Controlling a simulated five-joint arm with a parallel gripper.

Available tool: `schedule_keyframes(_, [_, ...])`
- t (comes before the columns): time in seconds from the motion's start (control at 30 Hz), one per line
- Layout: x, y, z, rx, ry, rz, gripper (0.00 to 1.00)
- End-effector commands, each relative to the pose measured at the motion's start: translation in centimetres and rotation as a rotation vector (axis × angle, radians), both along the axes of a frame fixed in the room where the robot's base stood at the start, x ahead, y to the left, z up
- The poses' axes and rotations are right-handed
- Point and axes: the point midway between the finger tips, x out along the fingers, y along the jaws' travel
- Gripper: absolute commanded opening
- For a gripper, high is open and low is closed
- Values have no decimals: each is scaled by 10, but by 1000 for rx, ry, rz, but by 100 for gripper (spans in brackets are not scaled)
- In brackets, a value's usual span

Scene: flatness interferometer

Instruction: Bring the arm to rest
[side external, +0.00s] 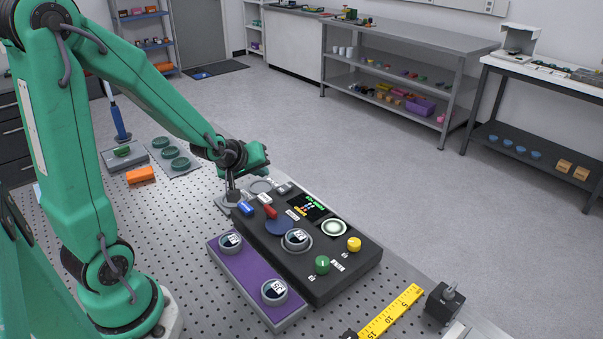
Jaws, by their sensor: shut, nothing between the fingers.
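My green arm reaches over the perforated bench from the left. My gripper (232,192) hangs at its end, pointing down, just beyond the far left end of the black instrument panel (330,283). Its fingers are small in this view; they look shut, with nothing seen between them. Whether the tips touch the grey plate (226,203) below I cannot tell. The panel carries a blue switch, a red lever (270,211), a blue disc, a lit screen (308,207), a round dial (297,240), a glowing round window, a green knob (322,264) and a yellow knob (354,244).
A purple block (252,277) with round gauges lies against the panel's near side. An orange block (140,175) and a tray of green discs (173,153) sit at left. A yellow ruler (391,312) and a black device (443,301) are at front right. Bare bench lies at lower left.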

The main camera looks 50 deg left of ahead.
Motion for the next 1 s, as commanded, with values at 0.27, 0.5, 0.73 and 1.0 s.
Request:
schedule_keyframes(0.27, [0,-1,1,2,1,-5,0])
schedule_keyframes(0.5, [-5,-14,16,36,34,-73,0])
schedule_keyframes(0.73, [-23,-42,46,108,107,-227,0])
schedule_keyframes(1.0, [-60,-77,81,206,203,-448,0])
